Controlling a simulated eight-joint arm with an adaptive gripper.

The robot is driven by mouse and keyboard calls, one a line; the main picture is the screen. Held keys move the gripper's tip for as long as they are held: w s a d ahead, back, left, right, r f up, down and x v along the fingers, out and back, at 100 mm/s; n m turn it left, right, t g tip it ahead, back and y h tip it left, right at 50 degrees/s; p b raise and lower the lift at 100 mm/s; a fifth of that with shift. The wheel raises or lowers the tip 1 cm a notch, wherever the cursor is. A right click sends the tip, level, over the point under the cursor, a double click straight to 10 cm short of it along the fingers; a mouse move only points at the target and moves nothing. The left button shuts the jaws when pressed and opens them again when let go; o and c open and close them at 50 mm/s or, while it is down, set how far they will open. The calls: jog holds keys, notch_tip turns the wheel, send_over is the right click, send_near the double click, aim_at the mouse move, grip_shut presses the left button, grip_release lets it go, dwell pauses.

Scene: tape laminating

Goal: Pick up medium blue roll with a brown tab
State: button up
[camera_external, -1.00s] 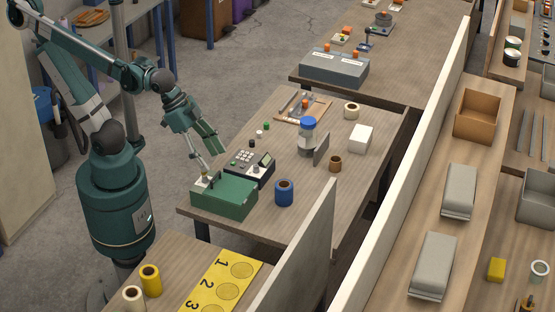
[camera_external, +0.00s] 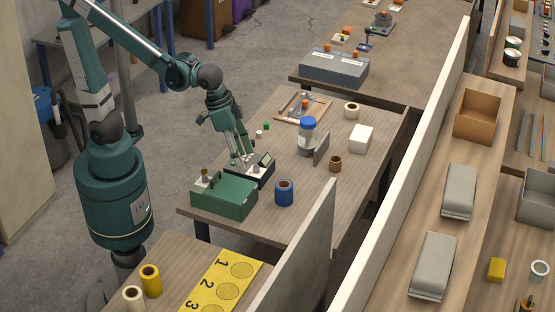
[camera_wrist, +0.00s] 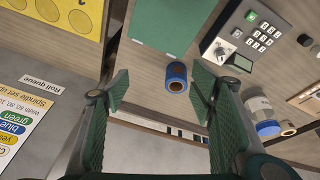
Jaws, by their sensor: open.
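The blue roll (camera_external: 284,193) stands upright on the middle table, just right of the green box's corner. In the wrist view the blue roll (camera_wrist: 176,77) shows beyond the fingertips, between them and nearer the right finger, with a brownish core or end. I cannot make out a separate tab. My gripper (camera_external: 246,160) is above the keypad device, to the left of and behind the roll. In the wrist view my gripper (camera_wrist: 160,82) has its two green fingers spread wide with nothing between them.
The green box (camera_external: 228,197) and keypad device (camera_external: 262,171) stand left of the roll. A tall grey panel (camera_external: 308,250) rises in front.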

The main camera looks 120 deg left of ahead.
jog(key=w+a+f+n+g+p, duration=0.2)
jog(key=w+a+f+p, duration=0.15)
jog(key=w, duration=0.25)
jog(key=n+g+p, duration=0.1)
jog(key=n+p, duration=0.2)
send_over(284, 183)
jog(key=d, duration=0.3)
notch_tip(284, 183, down, 5)
jog(key=shift+w+a+f+g+p, duration=0.2)
jog(key=shift+a+f, duration=0.1)
jog(key=shift+f, duration=0.25)
jog(key=shift+w+a+f+g+p, duration=0.15)
jog(key=shift+w+a+f+g, duration=0.1)
jog(key=shift+f, duration=0.3)
jog(key=shift+f, duration=1.3)
jog(key=shift+a+f, duration=0.1)
jog(key=shift+f, duration=2.5)
jog(key=shift+c, duration=0.6)
jog(key=c, duration=0.9)
